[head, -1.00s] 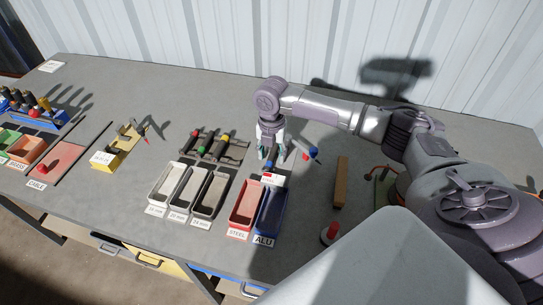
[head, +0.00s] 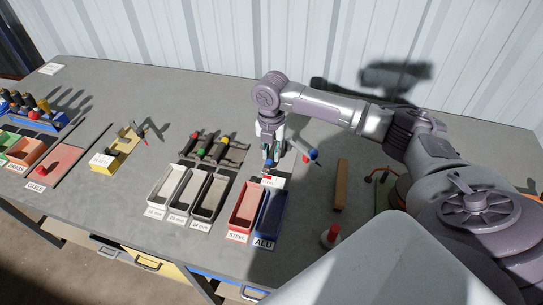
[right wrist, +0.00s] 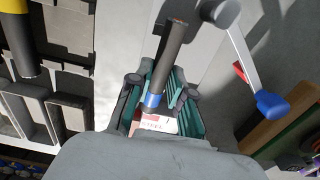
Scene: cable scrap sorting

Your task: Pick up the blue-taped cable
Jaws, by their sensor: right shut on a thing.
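The blue-taped cable is a short dark rod with a blue band near one end; it shows in the right wrist view (right wrist: 169,62). Its blue end also shows small below the fingers in the head view (head: 269,163). My right gripper (head: 271,150) is shut on the cable, behind the steel and alu bins. In the right wrist view its green-lined fingers (right wrist: 160,98) stand on both sides of the cable's blue-banded end. Whether the cable touches the surface below is hard to tell. My left gripper is not in view.
A red steel bin (head: 245,207) and a blue alu bin (head: 270,214) stand in front of the gripper. Grey-white trays (head: 209,198) and a rack of cables (head: 213,148) lie left. A blue-ended lever (right wrist: 268,103) stands close to the right. A wooden block (head: 341,185) lies further right.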

